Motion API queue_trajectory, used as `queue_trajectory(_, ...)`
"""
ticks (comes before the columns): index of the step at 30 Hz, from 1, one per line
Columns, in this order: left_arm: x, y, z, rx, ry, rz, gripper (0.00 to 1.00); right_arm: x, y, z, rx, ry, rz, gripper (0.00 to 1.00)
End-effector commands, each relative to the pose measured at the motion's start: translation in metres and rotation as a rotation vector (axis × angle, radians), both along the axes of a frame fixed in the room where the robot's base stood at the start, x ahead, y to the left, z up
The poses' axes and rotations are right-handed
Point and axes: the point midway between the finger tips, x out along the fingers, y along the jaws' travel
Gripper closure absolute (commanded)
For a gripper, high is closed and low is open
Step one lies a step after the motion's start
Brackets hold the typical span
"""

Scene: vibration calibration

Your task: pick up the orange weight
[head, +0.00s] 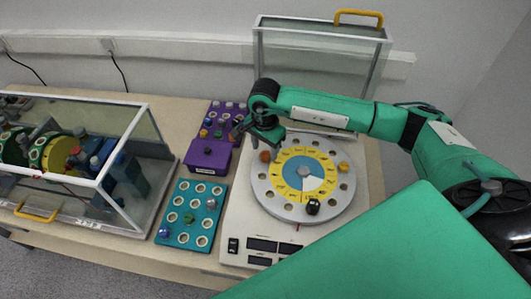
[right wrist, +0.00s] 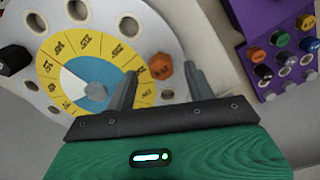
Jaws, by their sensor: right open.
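An orange hexagonal weight (head: 265,156) sits at the left edge of the round disc (head: 258,186). It also shows in the right wrist view (right wrist: 160,66), lying between and beyond the fingertips. My right gripper (head: 256,141) is open and empty, just above and behind this weight in the head view. In the right wrist view its two fingers (right wrist: 160,76) stand apart on either side of the weight, and I see no contact. Another orange-yellow weight (head: 344,167) sits at the disc's right side. My left gripper is not in view.
A black weight (head: 313,207) sits at the disc's front. A purple rack (right wrist: 240,15) with several coloured weights and a purple box (head: 209,154) stand left of the disc. A teal tray (head: 177,215) and a glass-cased machine (head: 75,160) are further left. A clear cover stands behind.

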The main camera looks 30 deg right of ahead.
Motion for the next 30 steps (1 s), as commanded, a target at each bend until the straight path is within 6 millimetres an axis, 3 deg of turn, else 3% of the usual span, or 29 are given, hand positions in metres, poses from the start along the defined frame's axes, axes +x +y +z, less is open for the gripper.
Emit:
queue_trajectory(1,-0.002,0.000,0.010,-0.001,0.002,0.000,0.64,0.000,0.001,-0.002,0.000,0.003,-0.001,0.46)
queue_trajectory(6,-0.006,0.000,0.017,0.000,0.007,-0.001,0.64,0.000,0.001,-0.023,0.001,0.001,0.000,0.46)
queue_trajectory(14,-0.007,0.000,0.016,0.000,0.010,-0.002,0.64,0.001,0.001,-0.029,0.001,-0.002,0.000,0.46)
queue_trajectory(16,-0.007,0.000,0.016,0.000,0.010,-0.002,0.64,0.001,0.001,-0.029,0.001,-0.002,0.000,0.54)
queue_trajectory(22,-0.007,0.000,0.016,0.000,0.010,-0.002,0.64,0.001,0.001,-0.028,0.001,-0.002,0.000,0.94)
queue_trajectory(30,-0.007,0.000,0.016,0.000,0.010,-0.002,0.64,0.001,0.001,-0.028,0.001,-0.002,0.000,0.94)
